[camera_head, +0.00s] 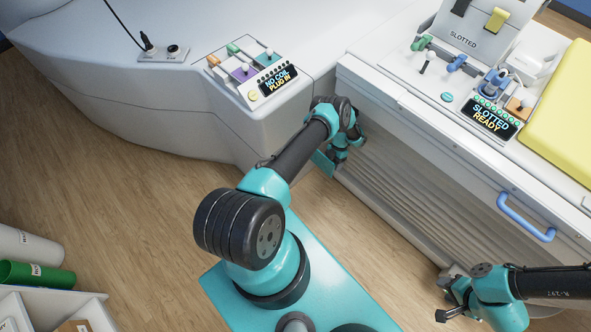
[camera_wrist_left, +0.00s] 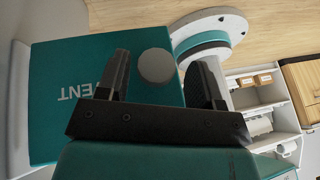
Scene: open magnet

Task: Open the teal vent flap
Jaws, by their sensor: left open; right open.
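The teal vent flap (camera_wrist_left: 60,75) fills the left half of the left wrist view, with white VENT lettering upside down and a round grey knob (camera_wrist_left: 157,66). In the head view a small part of the flap (camera_head: 322,163) shows low between the two white housings, mostly hidden by my left arm. My left gripper (camera_head: 337,155) is there, in front of the flap. In the wrist view its open fingers (camera_wrist_left: 161,62) stand on either side of the knob; I cannot tell whether they touch it. My right gripper (camera_head: 452,300) is open and empty at the lower right.
The white patient table with a blue handle (camera_head: 526,217) and a yellow pad (camera_head: 565,110) is at right. A shelf (camera_head: 60,312) stands lower left. Wooden floor lies clear between.

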